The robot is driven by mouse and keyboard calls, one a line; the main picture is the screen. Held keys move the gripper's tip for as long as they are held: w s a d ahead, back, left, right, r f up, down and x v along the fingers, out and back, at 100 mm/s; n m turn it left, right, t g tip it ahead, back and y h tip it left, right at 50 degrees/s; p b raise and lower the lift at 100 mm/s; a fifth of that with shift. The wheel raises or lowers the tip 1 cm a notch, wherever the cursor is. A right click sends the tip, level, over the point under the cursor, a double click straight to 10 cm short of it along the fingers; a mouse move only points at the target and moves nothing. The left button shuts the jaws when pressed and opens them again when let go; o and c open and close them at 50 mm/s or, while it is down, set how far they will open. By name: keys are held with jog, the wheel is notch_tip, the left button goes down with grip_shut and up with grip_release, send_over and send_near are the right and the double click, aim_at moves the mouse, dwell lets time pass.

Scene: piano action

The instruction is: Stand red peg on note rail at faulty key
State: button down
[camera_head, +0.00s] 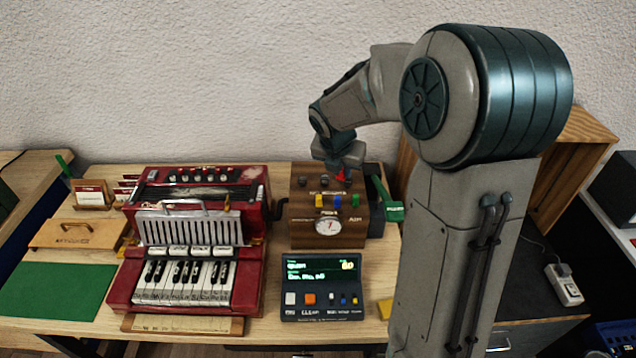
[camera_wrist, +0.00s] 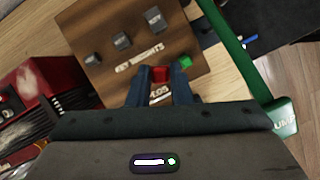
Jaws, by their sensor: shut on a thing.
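The red peg (camera_wrist: 160,74) is between my gripper's two fingertips (camera_wrist: 158,80) in the wrist view. In the head view the red peg (camera_head: 341,175) shows just under my gripper (camera_head: 340,160), over the wooden weights-and-pegs box (camera_head: 300,230). Its lower end is hidden, so I cannot tell its clearance from the box. The red accordion-like keyboard instrument (camera_head: 255,240) stands to the left, with white and black keys (camera_head: 185,283). The pale wooden strip along its front, seemingly the note rail (camera_head: 185,324), bears no peg that I can see.
Yellow (camera_head: 319,201), blue (camera_head: 337,201) and green (camera_head: 352,200) pegs stand on the box. Grey weights (camera_wrist: 122,40) stand behind them. A console (camera_head: 322,300) with a small, hard-to-read screen sits in front. A green lever (camera_wrist: 258,75) stands right of the box.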

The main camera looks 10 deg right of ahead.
send_over(318, 191)
jog(key=s, duration=0.1)
jog(key=f, duration=0.4)
jog(key=shift+s+a, duration=0.1)
jog(key=shift+a, duration=0.3)
jog(key=shift+f, duration=2)
jog(key=shift+f, duration=0.15)
jog(key=c, duration=1.3)
grip_release()
